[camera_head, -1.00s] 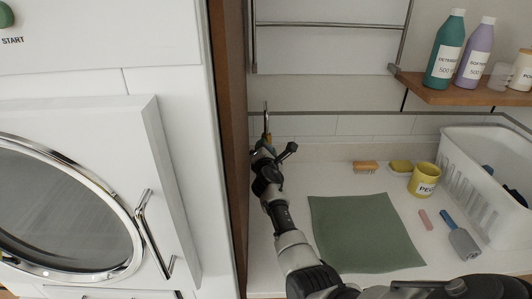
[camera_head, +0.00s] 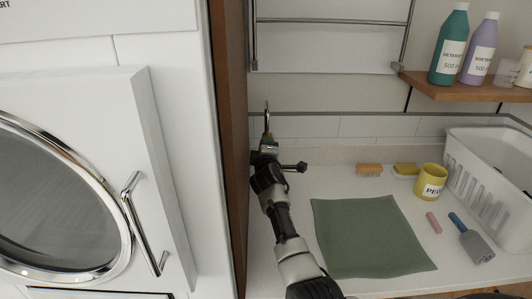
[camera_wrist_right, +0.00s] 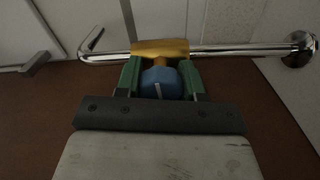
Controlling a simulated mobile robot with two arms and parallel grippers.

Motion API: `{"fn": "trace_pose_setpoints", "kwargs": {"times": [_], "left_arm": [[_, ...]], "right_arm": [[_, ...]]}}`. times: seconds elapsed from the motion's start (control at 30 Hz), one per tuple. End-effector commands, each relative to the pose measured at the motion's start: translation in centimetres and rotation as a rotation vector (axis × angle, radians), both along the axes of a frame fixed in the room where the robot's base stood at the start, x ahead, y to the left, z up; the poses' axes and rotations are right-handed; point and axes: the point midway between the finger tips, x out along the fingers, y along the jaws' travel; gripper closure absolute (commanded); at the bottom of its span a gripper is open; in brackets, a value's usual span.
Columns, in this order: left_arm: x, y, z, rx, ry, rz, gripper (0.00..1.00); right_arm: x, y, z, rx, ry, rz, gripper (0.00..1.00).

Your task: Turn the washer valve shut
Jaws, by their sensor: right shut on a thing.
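The washer valve has a blue knob (camera_wrist_right: 161,83) with a white mark and a brass body (camera_wrist_right: 160,48) on a chrome pipe (camera_wrist_right: 225,51) in the right wrist view. My right gripper (camera_wrist_right: 160,80) is shut on the blue knob, with a green fingertip on each side. In the head view my right gripper (camera_head: 268,143) is at the back wall, in the corner beside the wood panel; the valve is mostly hidden there, with a thin metal pipe (camera_head: 267,115) showing above. My left gripper is not in view.
The white washer (camera_head: 165,60) with its round door and chrome handle (camera_head: 146,225) stands left of the wood panel (camera_head: 228,130). On the counter are a green cloth (camera_head: 370,235), brushes, a yellow cup (camera_head: 430,182) and a white basket (camera_head: 480,180). A shelf (camera_head: 465,88) holds bottles.

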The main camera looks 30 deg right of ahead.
Motion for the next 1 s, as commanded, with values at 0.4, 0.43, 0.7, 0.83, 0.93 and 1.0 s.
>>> {"fn": "trace_pose_setpoints", "kwargs": {"times": [0.4,0.43,0.7,0.83,0.93,1.0], "left_arm": [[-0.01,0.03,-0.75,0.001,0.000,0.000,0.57],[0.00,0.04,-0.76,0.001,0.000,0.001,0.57],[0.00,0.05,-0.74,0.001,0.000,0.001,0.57],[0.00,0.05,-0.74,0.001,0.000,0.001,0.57],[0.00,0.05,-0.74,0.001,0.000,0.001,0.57],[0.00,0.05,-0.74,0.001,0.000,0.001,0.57]], "right_arm": [[-0.01,0.01,-0.20,0.093,-0.051,0.000,0.86],[-0.02,0.01,-0.19,0.095,-0.052,0.000,0.86],[-0.01,0.02,-0.18,0.097,-0.054,0.000,0.86],[-0.02,0.01,-0.18,0.096,-0.053,0.000,0.56],[-0.02,0.01,-0.14,0.095,-0.053,0.000,0.41],[-0.01,0.00,-0.10,0.095,-0.054,0.000,0.36]]}}
